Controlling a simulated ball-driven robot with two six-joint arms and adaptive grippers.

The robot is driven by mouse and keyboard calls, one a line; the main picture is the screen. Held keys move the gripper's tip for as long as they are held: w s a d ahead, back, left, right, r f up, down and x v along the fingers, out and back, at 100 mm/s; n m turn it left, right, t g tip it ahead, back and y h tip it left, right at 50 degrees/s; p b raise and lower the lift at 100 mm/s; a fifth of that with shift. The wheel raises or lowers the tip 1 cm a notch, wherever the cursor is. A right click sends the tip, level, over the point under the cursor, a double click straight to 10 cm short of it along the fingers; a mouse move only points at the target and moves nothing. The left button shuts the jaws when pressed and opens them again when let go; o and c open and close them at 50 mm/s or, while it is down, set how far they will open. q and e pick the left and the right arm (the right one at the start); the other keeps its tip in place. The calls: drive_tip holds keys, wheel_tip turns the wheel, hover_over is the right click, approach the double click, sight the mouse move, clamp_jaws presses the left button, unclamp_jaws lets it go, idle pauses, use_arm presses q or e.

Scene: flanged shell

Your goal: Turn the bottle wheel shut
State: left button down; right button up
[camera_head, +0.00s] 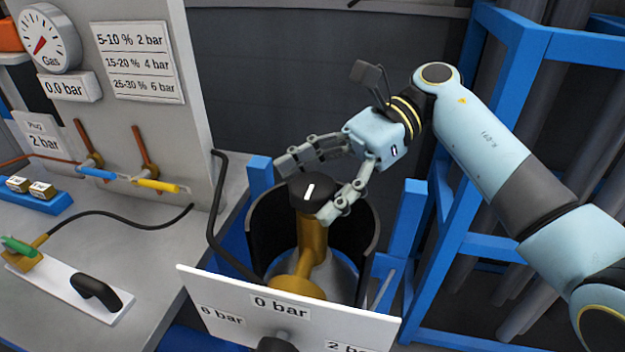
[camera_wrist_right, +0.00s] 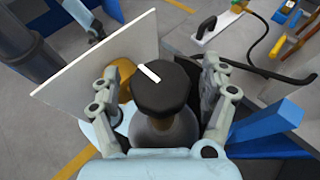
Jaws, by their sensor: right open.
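The bottle wheel is a black faceted knob (camera_head: 311,191) with a white mark, on top of a brass valve (camera_head: 312,240). The bottle (camera_head: 343,275) below stands in a dark round holder. My right gripper (camera_head: 318,182) is open, with one finger on each side of the wheel. In the right wrist view the wheel (camera_wrist_right: 162,88) sits between the two spread fingers (camera_wrist_right: 160,92), and its white mark points to the upper left. I cannot tell whether either finger touches it.
A white sign board (camera_head: 285,310) reading 0 bar, 6 bar and 2 bar stands in front of the valve. A gauge panel (camera_head: 150,100) with gauge and valves is at left. A black hose (camera_head: 213,215) runs beside the holder. Blue frame posts (camera_head: 452,230) stand at right.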

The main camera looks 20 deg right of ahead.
drive_tip(key=c, duration=1.2)
drive_tip(key=shift+t, duration=0.3)
